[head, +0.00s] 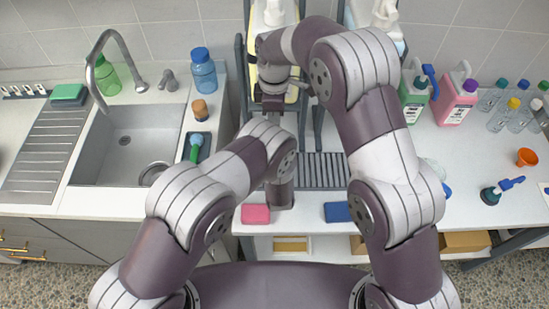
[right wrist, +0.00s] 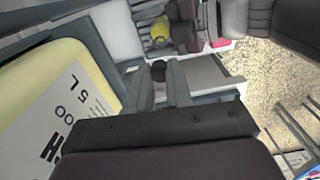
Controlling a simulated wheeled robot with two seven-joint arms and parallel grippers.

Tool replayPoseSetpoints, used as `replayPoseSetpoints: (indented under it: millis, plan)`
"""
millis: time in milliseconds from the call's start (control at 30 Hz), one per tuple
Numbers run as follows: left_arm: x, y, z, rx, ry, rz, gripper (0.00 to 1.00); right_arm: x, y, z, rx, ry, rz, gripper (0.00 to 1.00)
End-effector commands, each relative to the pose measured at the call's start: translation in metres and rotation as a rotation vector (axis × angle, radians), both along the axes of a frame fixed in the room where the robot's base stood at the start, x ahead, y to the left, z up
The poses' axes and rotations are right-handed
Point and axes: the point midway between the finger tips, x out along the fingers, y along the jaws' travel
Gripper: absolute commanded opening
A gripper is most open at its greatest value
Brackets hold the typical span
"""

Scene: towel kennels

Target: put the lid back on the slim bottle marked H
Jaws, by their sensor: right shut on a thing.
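My right gripper (head: 272,106) is over the counter by the rack. In the right wrist view its fingers (right wrist: 170,84) are shut on a small dark lid (right wrist: 158,71). A pale yellow bottle (right wrist: 28,68) with a white label stands close on the left of that view. The label (right wrist: 70,118) shows an H and other print, partly cut off. In the head view, the yellowish bottle (head: 291,94) shows only in part behind my right wrist. The lid is apart from what I see of the bottle, and its mouth is out of view.
The sink (head: 125,143) is on the left, with a blue bottle (head: 203,70) behind its right side. A pink sponge (head: 255,214) and a blue sponge (head: 336,212) lie at the front edge. Several bottles stand on the right counter, near an orange funnel (head: 526,157).

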Motion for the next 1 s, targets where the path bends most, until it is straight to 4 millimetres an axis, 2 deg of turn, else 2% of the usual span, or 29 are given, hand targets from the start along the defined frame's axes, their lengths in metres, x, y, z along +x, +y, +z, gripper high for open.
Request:
replayPoseSetpoints:
  millis: [200, 267, 433, 467, 567, 833, 1000]
  plan:
    - [0.0, 0.0, 0.0, 0.0, 0.0, 0.0, 0.75, 0.0, 0.0, 0.0, 0.0, 0.0, 0.0, 0.0]
    - [0.0, 0.0, 0.0, 0.0, 0.0, 0.0, 0.58, 0.0, 0.0, 0.0, 0.0, 0.0, 0.0, 0.0]
    - [0.0, 0.0, 0.0, 0.0, 0.001, 0.0, 0.03, 0.0, 0.0, 0.0, 0.0, 0.0, 0.0, 0.0]
    - [0.0, 0.0, 0.0, 0.0, 0.001, 0.0, 0.0, 0.0, 0.0, 0.0, 0.0, 0.0, 0.0, 0.0]
    - [0.0, 0.0, 0.0, 0.0, 0.001, 0.0, 0.0, 0.0, 0.0, -0.005, -0.001, 0.001, 0.0, 0.0]
    - [0.0, 0.0, 0.0, 0.0, 0.001, 0.0, 0.0, 0.0, 0.0, -0.043, 0.0, 0.002, 0.0, 0.0]
    - [0.0, 0.0, 0.0, 0.0, 0.001, 0.0, 0.0, 0.0, 0.0, -0.05, 0.0, 0.0, 0.0, 0.0]
